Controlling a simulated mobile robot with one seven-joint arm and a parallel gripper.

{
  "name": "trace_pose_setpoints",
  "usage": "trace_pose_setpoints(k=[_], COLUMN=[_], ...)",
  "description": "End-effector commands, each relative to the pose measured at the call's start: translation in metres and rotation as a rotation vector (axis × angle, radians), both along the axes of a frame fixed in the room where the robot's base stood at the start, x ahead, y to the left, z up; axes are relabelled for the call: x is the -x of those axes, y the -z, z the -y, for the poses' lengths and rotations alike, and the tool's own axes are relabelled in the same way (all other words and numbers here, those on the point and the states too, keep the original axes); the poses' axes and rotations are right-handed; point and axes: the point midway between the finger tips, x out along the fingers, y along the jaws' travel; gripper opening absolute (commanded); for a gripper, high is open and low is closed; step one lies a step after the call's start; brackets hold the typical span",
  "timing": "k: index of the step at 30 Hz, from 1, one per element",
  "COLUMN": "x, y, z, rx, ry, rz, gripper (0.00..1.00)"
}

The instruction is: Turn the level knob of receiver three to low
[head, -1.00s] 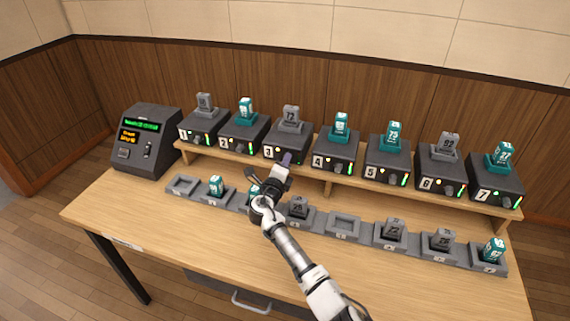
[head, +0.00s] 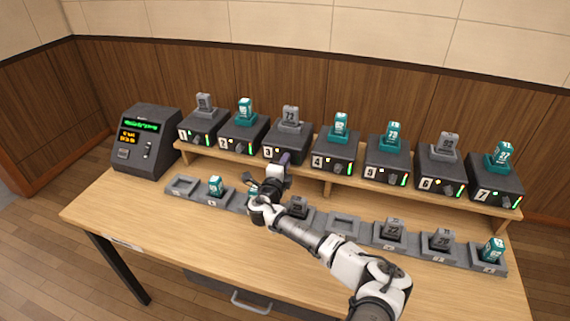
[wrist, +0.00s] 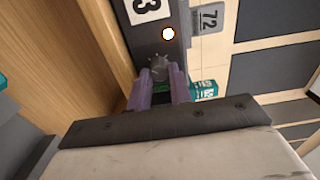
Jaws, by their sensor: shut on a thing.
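Receiver three (head: 286,143) is a dark box marked 3 on the raised shelf, with a grey pack numbered 72 in its top. In the wrist view its front (wrist: 147,38) shows the 3 label and a lit amber lamp. Its level knob (wrist: 161,70) is a small grey ridged knob below the lamp. My gripper (wrist: 160,80) has its purple fingertips closed around the knob's sides. In the head view my gripper (head: 284,160) is at the front of receiver three and hides the knob. Which way the knob points is unclear.
Other numbered receivers stand on both sides, with receiver two (head: 243,134) and receiver four (head: 335,153) closest. A row of grey docks (head: 343,226) lies below my arm. A display unit (head: 142,140) stands at the left.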

Motion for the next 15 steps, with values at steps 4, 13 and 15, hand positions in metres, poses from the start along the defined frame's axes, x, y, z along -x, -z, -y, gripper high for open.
trace_pose_setpoints(k=[4,13,15], x=[-0.0006,-0.0004,-0.0003], y=[-0.0013,-0.0009,-0.0007], z=[-0.0005,-0.0005,-0.0005], rx=[0.002,0.001,0.001], ry=[-0.002,-0.002,-0.002], rz=[0.003,0.002,0.002], gripper=[0.00,0.42,0.42])
